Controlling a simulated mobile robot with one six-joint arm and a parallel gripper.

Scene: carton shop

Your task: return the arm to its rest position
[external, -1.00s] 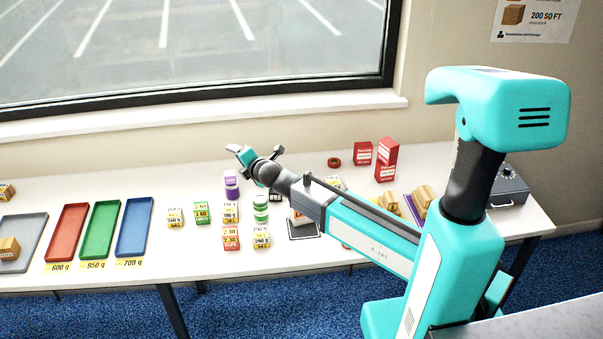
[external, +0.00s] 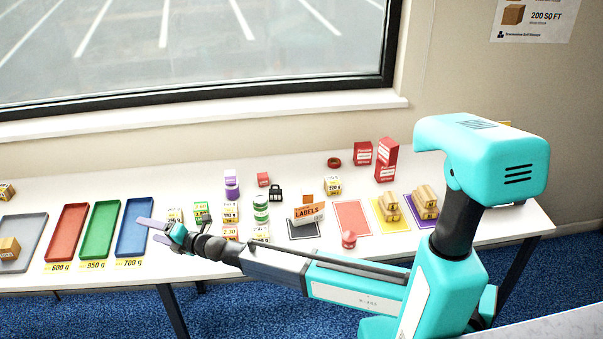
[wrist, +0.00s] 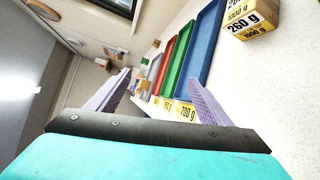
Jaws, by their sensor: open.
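My gripper (external: 154,231) is at the front of the table, just in front of the blue tray (external: 136,228). Its two purple-grey fingers are apart with nothing between them. In the wrist view my gripper (wrist: 155,95) shows both fingers spread, with the trays beyond them to the right. The arm stretches low and left across the front of the table from its base at the right.
The red tray (external: 67,232) and green tray (external: 103,230) stand left of the blue one. Small weight boxes and jars stand behind and beside the forearm. An orange labels box (external: 308,212) and coloured mats lie farther right.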

